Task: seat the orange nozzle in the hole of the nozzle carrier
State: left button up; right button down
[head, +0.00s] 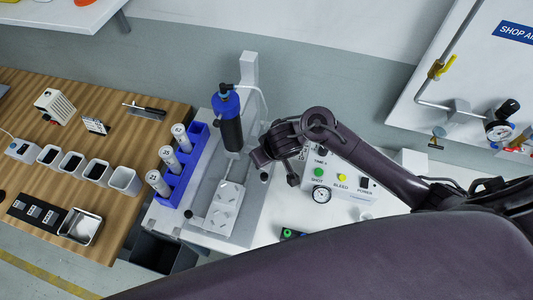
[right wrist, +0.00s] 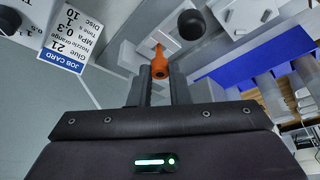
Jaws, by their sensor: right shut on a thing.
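In the right wrist view the orange nozzle (right wrist: 160,64) is held between the two dark fingers of my right gripper (right wrist: 161,84), its narrow tip pointing away from the gripper. In the head view my right gripper (head: 258,160) is just right of the blue-and-black syringe barrel (head: 229,122) on the gantry; the nozzle cannot be made out there. I cannot pick out the nozzle carrier or its hole for certain in either view. My left gripper is not in view.
A pale plate with marks (head: 226,200) lies below the syringe. A blue rack with several cartridges (head: 178,175) stands to its left. A control box with a gauge (head: 338,188) is at the right. The job card (right wrist: 68,45) and a black knob (right wrist: 191,24) are near the nozzle.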

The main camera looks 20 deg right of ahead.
jog(key=shift+f+b, duration=0.7)
jog(key=shift+f, duration=0.4)
jog(key=c, duration=1.3)
grip_release()
jog(key=shift+r, duration=0.1)
jog(key=shift+r, duration=0.25)
jog(key=p+v, duration=0.1)
jog(key=v, duration=0.1)
jog(key=p+v, duration=0.1)
jog(key=v, duration=0.2)
jog(key=p+v, duration=0.2)
jog(key=shift+s+a+r, duration=0.1)
jog(key=shift+s+a, duration=0.1)
jog(key=shift+a, duration=0.05)
